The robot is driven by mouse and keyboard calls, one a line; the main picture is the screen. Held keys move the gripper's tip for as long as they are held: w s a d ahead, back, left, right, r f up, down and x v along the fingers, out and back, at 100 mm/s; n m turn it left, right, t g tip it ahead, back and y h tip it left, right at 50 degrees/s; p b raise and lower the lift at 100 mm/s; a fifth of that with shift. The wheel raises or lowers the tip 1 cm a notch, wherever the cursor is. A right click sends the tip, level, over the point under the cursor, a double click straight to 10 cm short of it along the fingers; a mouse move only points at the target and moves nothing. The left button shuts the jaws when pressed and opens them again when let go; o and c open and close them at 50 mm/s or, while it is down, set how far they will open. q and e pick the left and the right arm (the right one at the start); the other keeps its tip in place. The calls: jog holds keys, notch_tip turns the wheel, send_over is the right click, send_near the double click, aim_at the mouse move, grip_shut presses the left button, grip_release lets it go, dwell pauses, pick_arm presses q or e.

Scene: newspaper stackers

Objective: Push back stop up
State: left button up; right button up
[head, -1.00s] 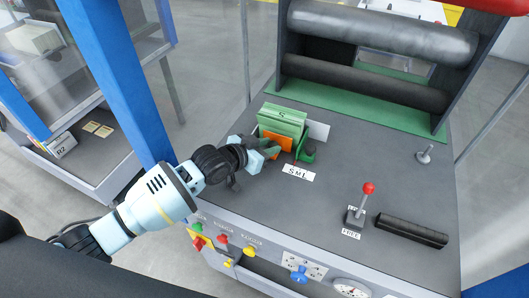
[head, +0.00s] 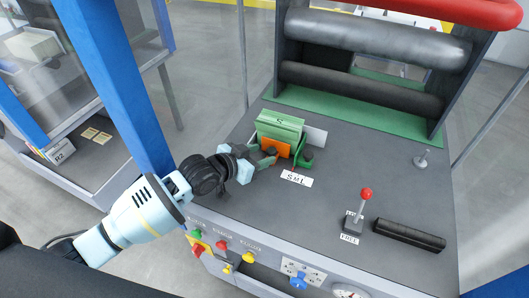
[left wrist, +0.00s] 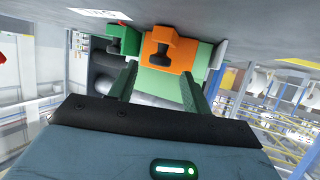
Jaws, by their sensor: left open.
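The stop assembly on the grey machine top has a green block marked S (head: 281,123), an orange piece (head: 276,148) in front of it and a green bracket with a dark knob (head: 306,158) at its right. I take the orange piece for the back stop, but cannot be sure. My left gripper (head: 266,156) is open, just in front and left of the orange piece. In the left wrist view, the orange piece (left wrist: 168,50) shows beyond and between the fingers of my gripper (left wrist: 158,90); contact cannot be told. My right gripper is out of view.
A white SML label (head: 296,178) lies in front of the assembly. A red-knobbed lever (head: 364,205) and a black bar (head: 409,235) stand to the right. Large rollers (head: 375,40) are behind.

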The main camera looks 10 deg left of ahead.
pick_arm(q)
jog(key=v, duration=0.5)
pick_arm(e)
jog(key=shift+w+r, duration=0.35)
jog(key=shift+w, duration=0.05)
